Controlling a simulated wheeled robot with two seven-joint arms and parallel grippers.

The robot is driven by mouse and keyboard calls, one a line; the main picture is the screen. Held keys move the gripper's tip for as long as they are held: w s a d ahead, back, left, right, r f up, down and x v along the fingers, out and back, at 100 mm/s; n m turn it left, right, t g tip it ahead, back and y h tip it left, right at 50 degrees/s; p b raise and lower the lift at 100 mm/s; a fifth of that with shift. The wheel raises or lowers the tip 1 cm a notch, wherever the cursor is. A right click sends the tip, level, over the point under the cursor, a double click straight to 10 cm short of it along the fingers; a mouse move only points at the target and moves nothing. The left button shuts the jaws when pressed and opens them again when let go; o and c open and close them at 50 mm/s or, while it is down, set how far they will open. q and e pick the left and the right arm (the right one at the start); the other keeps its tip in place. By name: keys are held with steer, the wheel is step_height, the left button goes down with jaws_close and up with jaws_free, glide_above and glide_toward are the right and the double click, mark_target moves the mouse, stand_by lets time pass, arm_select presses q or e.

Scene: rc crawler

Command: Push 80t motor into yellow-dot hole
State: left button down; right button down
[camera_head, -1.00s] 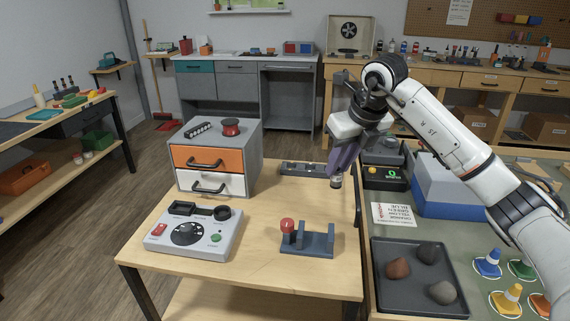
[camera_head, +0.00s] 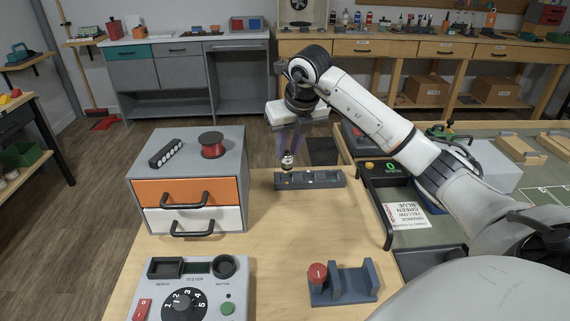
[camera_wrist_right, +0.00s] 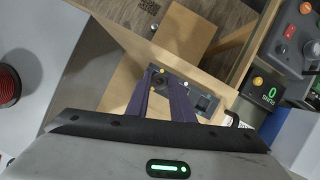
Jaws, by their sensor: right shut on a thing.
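My right gripper (camera_head: 287,150), with purple fingers, is shut on a small motor (camera_head: 287,161), silver and dark. It holds the motor upright at the left end of a dark grey block (camera_head: 327,180) with holes, on the back of the wooden table. The motor's lower end is at or just above the block; I cannot tell whether it is in a hole. In the right wrist view the block (camera_wrist_right: 207,104) lies beyond the fingers (camera_wrist_right: 162,102). A yellow dot (camera_wrist_right: 161,70) shows beside the round dark spot between the fingertips. My left gripper is not in view.
A grey drawer unit (camera_head: 190,150) stands left of the block, with a red spool (camera_head: 212,145) on top. A tester box (camera_head: 190,290) and a blue-grey stand with a red knob (camera_head: 343,283) are nearer. The middle of the table (camera_head: 270,245) is clear.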

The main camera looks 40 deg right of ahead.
mark_target(289, 157)
steer(key=shift+w+f, duration=0.1)
steer(key=shift+f, duration=2.25)
steer(key=shift+f, duration=0.2)
steer(key=c, duration=1.5)
jaws_free()
steer(key=shift+c, duration=0.2)
steer(key=shift+r, duration=0.1)
steer(key=v, duration=1.2)
